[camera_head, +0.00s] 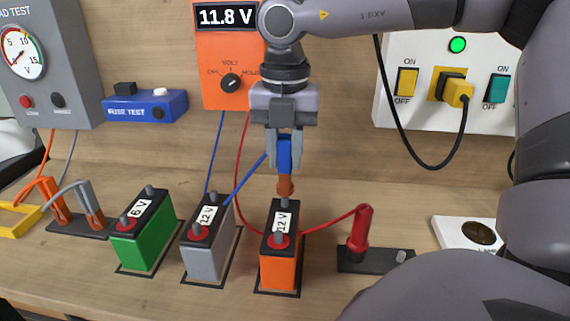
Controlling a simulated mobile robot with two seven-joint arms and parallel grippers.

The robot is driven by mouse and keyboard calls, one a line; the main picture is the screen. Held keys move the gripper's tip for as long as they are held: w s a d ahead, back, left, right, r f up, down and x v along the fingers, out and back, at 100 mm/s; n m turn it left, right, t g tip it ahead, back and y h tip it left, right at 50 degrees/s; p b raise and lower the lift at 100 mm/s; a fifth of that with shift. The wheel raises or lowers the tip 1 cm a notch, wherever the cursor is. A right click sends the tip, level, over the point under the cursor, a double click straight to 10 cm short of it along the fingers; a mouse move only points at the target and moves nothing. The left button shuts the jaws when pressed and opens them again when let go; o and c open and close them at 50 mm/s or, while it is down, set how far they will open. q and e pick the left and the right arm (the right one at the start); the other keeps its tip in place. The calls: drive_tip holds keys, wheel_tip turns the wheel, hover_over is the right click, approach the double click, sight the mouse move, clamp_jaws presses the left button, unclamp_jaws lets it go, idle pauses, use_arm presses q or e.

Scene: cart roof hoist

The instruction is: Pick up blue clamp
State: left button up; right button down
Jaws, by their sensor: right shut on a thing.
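The blue clamp (284,153) hangs upright with its copper-coloured jaws pointing down, and a blue cable runs from it to the lower left. My right gripper (284,140) points down and is shut on the clamp's upper part. The clamp's jaws are just above or at the rear terminal of the orange 12 V battery (279,267); I cannot tell whether they touch it. My left gripper is not in view.
A grey 12 V battery (203,260) and a green 6 V battery (142,250) stand to the left. A red clamp (360,232) stands on a dark pad at the right. An orange voltmeter (222,85) reads 11.8 V. Yellow and green switches (407,82) are at right.

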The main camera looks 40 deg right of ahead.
wheel_tip(320, 180, up, 17)
drive_tip(key=p, duration=0.1)
drive_tip(key=shift+p, duration=0.4)
idle(0.6)
